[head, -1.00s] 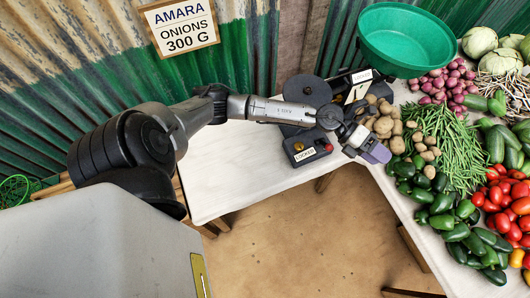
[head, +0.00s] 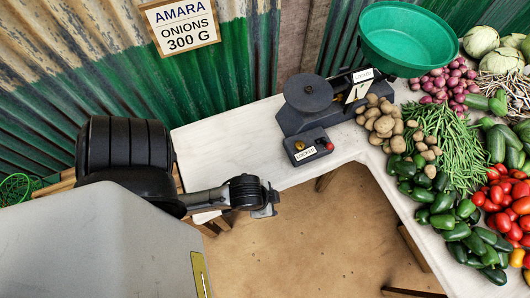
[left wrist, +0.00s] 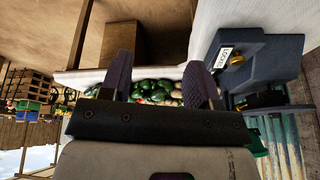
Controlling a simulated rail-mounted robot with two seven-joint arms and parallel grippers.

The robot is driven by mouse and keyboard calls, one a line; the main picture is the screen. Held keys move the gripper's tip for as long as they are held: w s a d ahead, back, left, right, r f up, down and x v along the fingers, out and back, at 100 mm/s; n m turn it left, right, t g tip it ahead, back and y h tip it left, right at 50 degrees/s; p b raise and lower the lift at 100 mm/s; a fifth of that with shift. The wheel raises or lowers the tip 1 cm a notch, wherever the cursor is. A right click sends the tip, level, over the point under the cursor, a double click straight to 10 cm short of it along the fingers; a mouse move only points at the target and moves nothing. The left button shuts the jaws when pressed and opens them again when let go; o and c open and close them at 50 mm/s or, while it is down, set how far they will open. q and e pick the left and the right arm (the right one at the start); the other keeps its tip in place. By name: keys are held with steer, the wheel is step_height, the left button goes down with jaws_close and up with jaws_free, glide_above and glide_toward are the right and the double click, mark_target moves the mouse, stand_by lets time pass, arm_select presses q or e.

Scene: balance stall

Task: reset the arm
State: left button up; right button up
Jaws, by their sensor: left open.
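My left gripper (left wrist: 158,80) is open and empty in the left wrist view, its two dark fingers spread apart. In the head view my left arm comes in low from the left, and its visible end hangs by the near edge of the white table, over the brown floor. The fingers cannot be made out there. The arm is clear of the balance scale (head: 307,92) and the small dark box (head: 308,146) with a white label, red knob and brass knob. That box also shows in the left wrist view (left wrist: 262,60). My right gripper is not in view.
The white table (head: 230,145) is bare on its left part. Potatoes (head: 380,118), a green basin (head: 407,40), green beans (head: 447,145), green peppers (head: 440,205) and tomatoes (head: 507,205) crowd its right side. A corrugated wall (head: 210,85) with an onion sign (head: 180,26) stands behind.

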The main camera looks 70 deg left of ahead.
arm_select(q)
steer(key=shift+s+d+g, duration=0.15)
steer(key=shift+s+g, duration=0.15)
steer(key=shift+s, duration=0.35)
stand_by(0.9)
